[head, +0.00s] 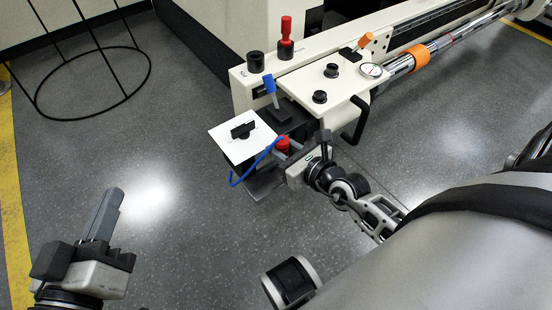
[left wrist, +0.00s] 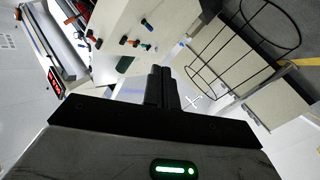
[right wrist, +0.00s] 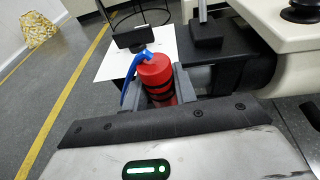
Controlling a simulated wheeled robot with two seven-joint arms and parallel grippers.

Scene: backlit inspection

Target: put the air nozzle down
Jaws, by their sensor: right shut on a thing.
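The air nozzle is a red cylinder with black bands and a curved blue tube (right wrist: 155,75). My right gripper (right wrist: 178,88) is shut around its red body and holds it roughly upright. In the head view the nozzle (head: 283,143) is beside the white plate, with its blue tube reaching down to the left. Its lower end is hidden by my gripper (head: 288,158), so I cannot tell whether it touches anything beneath. My left gripper (head: 107,215) is shut and empty over bare floor at the left; its fingers also lie together in the left wrist view (left wrist: 162,88).
A white square plate (head: 228,148) with a black block on it juts from the cream machine (head: 330,95). A dark ledge (head: 265,184) shows below it. Knobs, a round gauge (head: 371,70) and a black handle (head: 355,122) stand close by. A black wire hoop stand (head: 95,115) is at the left.

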